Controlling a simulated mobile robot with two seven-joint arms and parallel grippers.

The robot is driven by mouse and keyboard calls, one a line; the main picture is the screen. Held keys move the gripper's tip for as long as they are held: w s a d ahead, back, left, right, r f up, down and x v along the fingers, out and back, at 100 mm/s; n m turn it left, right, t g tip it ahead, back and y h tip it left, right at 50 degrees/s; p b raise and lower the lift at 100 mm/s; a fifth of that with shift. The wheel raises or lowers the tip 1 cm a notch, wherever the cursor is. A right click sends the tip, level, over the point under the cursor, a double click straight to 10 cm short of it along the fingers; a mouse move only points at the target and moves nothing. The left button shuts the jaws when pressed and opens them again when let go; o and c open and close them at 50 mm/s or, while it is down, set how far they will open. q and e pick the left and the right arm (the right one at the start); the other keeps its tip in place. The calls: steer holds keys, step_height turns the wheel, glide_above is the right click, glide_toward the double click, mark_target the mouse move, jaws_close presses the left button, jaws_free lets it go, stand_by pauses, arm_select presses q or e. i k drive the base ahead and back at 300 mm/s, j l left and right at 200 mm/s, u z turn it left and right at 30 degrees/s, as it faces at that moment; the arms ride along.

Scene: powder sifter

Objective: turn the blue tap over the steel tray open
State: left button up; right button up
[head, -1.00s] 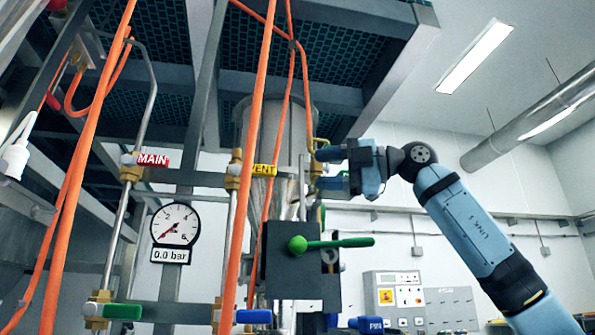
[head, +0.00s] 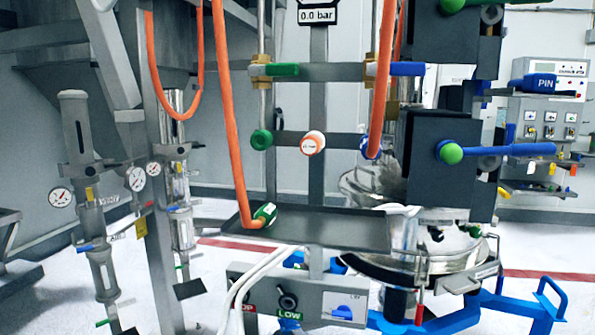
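The blue tap (head: 407,69) is a lever on a brass valve body, above the right part of the steel tray (head: 330,228). Its lever lies level and points right, across the upright pipe. A similar green tap (head: 284,70) sits to its left, its lever also level. An orange hose passes close in front of the blue tap's valve body and partly hides it. The tray is a flat, dark grey shelf below the hose couplings. Neither of my grippers shows in the head view now.
An orange hose ends in a green coupling (head: 265,214) on the tray. Dark box-shaped valves with a blue lever (head: 500,150) stand right of the taps. A control box (head: 300,297) is below the tray. A blue frame (head: 505,308) stands at lower right.

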mark_target(400, 69)
steer(key=k+l, duration=0.2)
steer(key=l, duration=0.2)
steer(key=k+l, duration=0.2)
steer(key=l, duration=0.15)
steer(key=k+l, duration=0.2)
steer(key=l, duration=0.2)
